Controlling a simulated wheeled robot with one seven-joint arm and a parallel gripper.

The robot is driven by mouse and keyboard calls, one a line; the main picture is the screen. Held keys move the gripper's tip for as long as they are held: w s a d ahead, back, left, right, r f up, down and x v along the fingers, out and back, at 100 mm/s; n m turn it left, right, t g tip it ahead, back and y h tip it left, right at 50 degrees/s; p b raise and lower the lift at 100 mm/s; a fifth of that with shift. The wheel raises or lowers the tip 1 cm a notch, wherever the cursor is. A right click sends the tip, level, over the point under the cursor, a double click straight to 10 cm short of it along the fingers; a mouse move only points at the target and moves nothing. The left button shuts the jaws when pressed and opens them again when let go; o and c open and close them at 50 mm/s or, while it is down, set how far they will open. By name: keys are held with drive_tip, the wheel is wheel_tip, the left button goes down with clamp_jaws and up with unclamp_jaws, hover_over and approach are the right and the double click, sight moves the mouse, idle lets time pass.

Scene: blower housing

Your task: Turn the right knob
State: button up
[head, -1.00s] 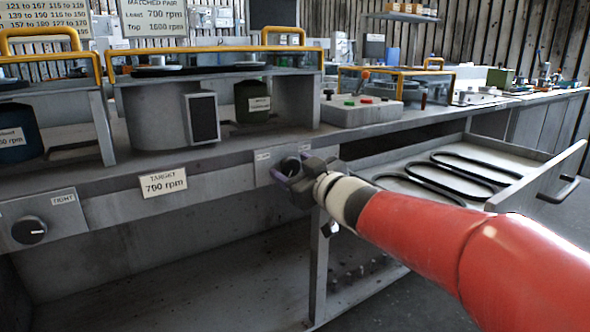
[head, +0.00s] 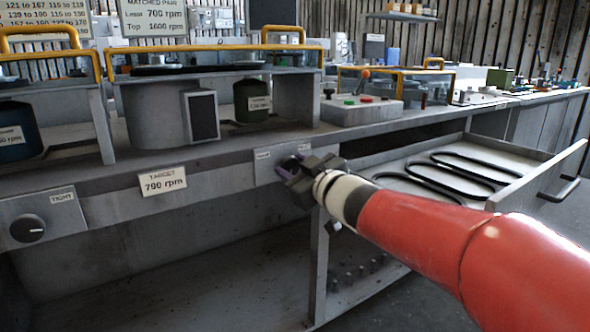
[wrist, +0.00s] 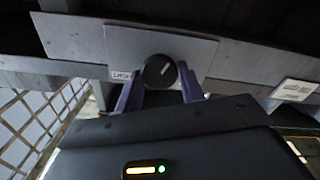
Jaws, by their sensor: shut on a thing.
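The right knob (wrist: 159,71) is round and black with a white pointer line. In the wrist view it sits on a grey plate (wrist: 195,53), with its line tilted up and to the right. My gripper (wrist: 160,88) has a purple finger on each side of the knob and is shut on it. In the head view my gripper (head: 291,166) is at the plate (head: 325,163) on the bench front and mostly hides the knob. The left knob (head: 28,228) is black, by a label reading TIGHT, with its line about horizontal.
An open drawer (head: 540,180) holding black belts (head: 450,175) juts out to the right of my arm. Yellow-railed machine covers (head: 215,52) stand on the bench.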

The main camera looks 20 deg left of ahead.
drive_tip(key=n+b, duration=0.2)
drive_tip(key=n, duration=0.3)
drive_tip(key=shift+s+f, duration=0.1)
drive_tip(key=shift+f, duration=0.05)
drive_tip(key=n+b, duration=0.2)
drive_tip(key=n, duration=0.3)
drive_tip(key=shift+a+f+n+b, duration=0.1)
drive_tip(key=shift+n+b, duration=0.2)
drive_tip(key=shift+b, duration=0.05)
drive_tip(key=n+b, duration=0.2)
drive_tip(key=n, duration=0.3)
drive_tip(key=shift+f, duration=0.1)
drive_tip(key=shift+n+b, duration=1.1)
drive_tip(key=shift+n, duration=1.4)
drive_tip(key=o, duration=1)
drive_tip(key=shift+c, duration=0.2)
